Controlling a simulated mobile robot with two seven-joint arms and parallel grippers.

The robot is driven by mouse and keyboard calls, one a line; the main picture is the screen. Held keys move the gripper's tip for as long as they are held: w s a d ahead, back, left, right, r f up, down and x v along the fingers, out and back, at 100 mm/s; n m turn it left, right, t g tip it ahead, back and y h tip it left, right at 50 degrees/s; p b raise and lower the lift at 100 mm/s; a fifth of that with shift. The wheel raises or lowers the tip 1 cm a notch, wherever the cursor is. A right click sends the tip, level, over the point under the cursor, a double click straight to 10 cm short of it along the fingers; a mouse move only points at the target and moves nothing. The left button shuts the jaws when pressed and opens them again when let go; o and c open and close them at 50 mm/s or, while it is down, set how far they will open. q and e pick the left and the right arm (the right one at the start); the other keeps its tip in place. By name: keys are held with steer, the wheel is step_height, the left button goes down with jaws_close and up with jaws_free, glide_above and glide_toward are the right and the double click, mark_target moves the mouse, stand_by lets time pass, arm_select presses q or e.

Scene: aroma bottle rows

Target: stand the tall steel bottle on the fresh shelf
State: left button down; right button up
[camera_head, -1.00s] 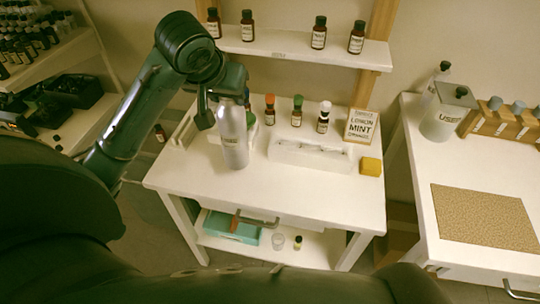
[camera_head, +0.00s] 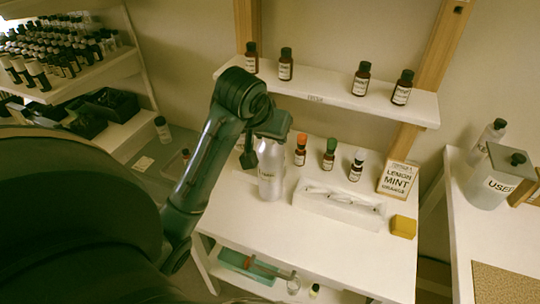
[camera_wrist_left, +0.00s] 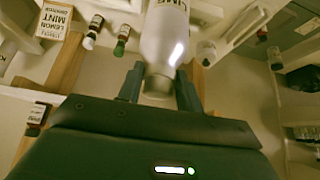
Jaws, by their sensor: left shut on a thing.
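The tall steel bottle (camera_head: 271,172) is silver and about upright in the head view, in front of the left end of the white table. My left gripper (camera_head: 264,134) is shut on it near its top. In the left wrist view the bottle (camera_wrist_left: 165,38) shows a partly visible label, with my left gripper's fingers (camera_wrist_left: 160,88) on either side. I cannot tell how far its base is above the tabletop. The white wall shelf (camera_head: 325,100) above the table carries several brown bottles and a small front label too small to read. My right gripper is not in view.
Small bottles with orange (camera_head: 300,150), green (camera_head: 329,154) and white (camera_head: 356,166) caps stand behind a white tray (camera_head: 340,208). A lemon mint sign (camera_head: 397,180) and yellow block (camera_head: 403,227) are to the right. The shelf has a gap between its two bottle pairs.

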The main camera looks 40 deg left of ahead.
mark_target(266, 153)
arm_select(q)
steer(key=shift+f, duration=3.1)
steer(key=c, duration=0.9)
jaws_free()
steer(key=shift+c, duration=0.2)
